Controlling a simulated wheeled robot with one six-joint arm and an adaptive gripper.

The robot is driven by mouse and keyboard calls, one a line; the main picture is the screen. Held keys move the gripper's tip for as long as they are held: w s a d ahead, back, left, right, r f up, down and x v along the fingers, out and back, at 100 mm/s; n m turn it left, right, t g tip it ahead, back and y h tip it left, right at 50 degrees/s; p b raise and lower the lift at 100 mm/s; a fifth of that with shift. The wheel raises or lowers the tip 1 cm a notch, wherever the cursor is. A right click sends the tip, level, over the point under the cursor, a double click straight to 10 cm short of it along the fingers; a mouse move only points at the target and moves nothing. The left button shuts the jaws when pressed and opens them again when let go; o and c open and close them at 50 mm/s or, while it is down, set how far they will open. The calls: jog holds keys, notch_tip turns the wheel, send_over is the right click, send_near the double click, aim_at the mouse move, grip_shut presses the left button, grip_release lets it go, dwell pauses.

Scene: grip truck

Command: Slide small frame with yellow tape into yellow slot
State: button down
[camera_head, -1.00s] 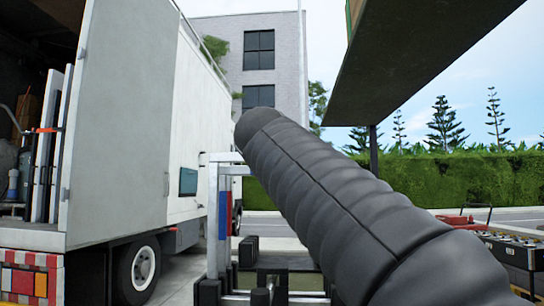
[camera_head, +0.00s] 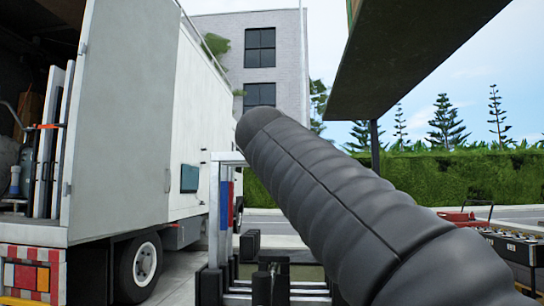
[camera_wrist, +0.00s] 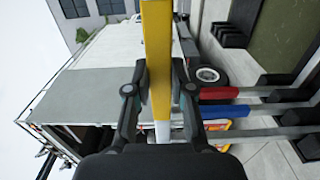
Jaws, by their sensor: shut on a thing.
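In the wrist view my gripper (camera_wrist: 159,75) is shut on the small frame with yellow tape (camera_wrist: 157,40). The two black fingers sit on either side of its yellow bar, and a white stretch shows below the yellow. The slotted metal rack (camera_head: 215,225) stands at the lower middle of the head view, with blue and red marks on its uprights. In the wrist view its red-marked bar (camera_wrist: 215,93) and blue-marked bar (camera_wrist: 218,111) lie right of the held frame, apart from it. I cannot clearly make out the yellow slot. My black-sleeved arm hides the gripper in the head view.
A white truck (camera_head: 120,130) with its rear open stands at the left, with flat panels (camera_head: 50,140) strapped inside. Black blocks (camera_head: 250,245) sit by the rack. A dark case (camera_head: 515,248) is at the right. An overhang (camera_head: 430,60) is above right.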

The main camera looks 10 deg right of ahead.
jog(key=shift+f, duration=0.25)
jog(key=c, duration=0.9)
grip_release()
jog(key=v, duration=1.2)
